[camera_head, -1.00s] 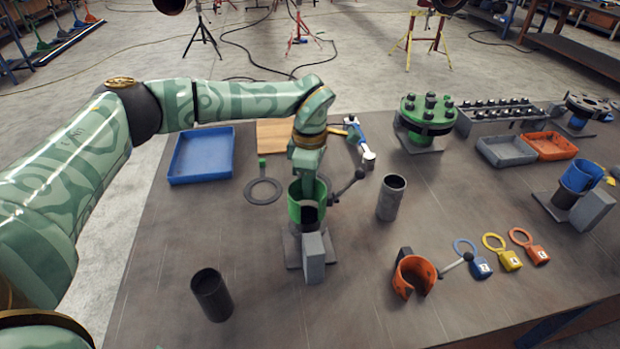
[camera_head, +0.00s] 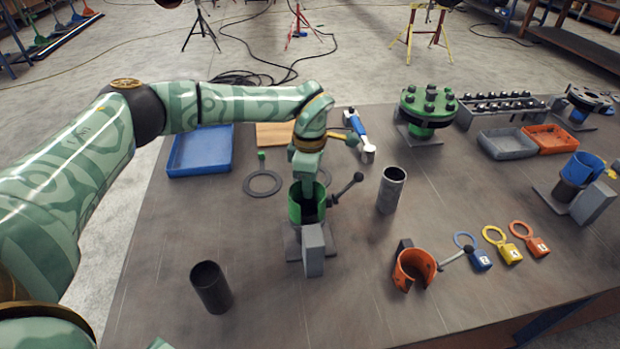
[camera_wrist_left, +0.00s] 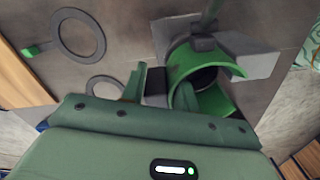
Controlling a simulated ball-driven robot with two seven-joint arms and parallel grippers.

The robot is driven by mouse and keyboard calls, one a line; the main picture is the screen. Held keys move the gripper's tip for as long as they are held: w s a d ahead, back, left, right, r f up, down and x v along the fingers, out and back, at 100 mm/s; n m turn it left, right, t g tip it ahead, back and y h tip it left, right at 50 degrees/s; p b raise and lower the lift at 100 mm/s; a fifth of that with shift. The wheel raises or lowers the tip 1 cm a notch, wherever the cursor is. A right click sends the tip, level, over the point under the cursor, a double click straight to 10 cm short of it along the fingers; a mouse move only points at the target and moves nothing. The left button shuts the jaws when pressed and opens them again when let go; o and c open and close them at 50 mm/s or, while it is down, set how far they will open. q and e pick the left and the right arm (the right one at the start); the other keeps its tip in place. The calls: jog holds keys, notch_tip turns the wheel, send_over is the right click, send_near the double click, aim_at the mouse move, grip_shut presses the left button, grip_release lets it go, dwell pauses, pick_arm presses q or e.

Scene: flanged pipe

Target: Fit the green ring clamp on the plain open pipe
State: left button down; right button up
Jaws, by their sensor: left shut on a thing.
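The green ring clamp (camera_head: 295,207) is at the short dark pipe on the grey stand (camera_head: 330,245), in front of my left arm. Its curved band also shows in the wrist view (camera_wrist_left: 192,62), with a dark opening inside it. My left gripper (camera_head: 307,180) points down and is shut on the clamp; its fingertips are partly hidden. The clamp's dark handle with a ball end (camera_head: 347,187) sticks out to the right. The clamp appears low around the pipe, which it mostly hides; I cannot tell whether it is fully seated. My right gripper is not in view.
A grey block (camera_head: 313,251) stands at the stand's front. Loose pipes stand at front left (camera_head: 211,288) and right (camera_head: 391,190). An orange clamp (camera_head: 414,268) lies front right. A flat ring (camera_head: 263,182) and blue tray (camera_head: 201,152) are behind left. The front middle table is clear.

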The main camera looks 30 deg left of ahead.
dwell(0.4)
pick_arm(q)
jog(key=c, duration=1)
grip_release()
notch_tip(320, 180, up, 25)
jog(key=p, duration=1.3)
jog(key=shift+p, duration=0.3)
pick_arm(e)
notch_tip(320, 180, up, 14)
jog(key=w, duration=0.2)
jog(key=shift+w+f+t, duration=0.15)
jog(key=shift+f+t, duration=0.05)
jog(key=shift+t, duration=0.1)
